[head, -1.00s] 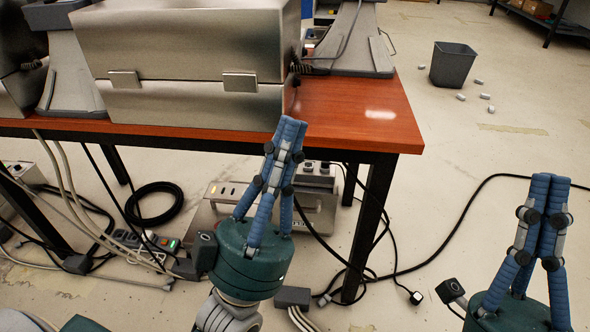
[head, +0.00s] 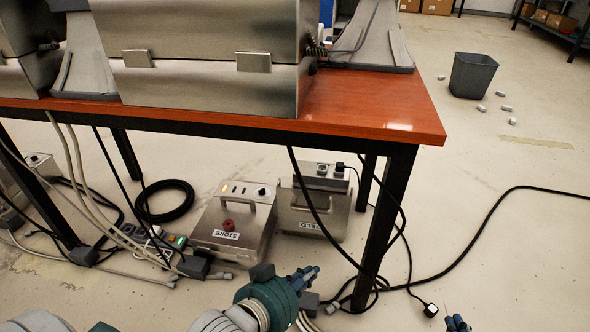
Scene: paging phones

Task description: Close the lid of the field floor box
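The field floor box (head: 300,212) is a grey metal case on the floor under the table, with a FIELD label on its near side. A panel with a handle stands up at its front, and sockets and knobs show behind its upper edge. I cannot tell exactly how far its lid is open. My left gripper (head: 308,277) is low in front of the box, apart from it, with blue fingers together, pointing right and empty. My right gripper (head: 456,322) barely shows at the bottom edge, right of the table leg; its fingers are mostly cut off.
A similar STORE box (head: 256,238) with a red knob stands left of the field box. The wooden table (head: 380,105) and its black leg (head: 385,222) frame the space. Cables and a power strip (head: 172,241) lie on the floor. A bin (head: 473,76) stands far right.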

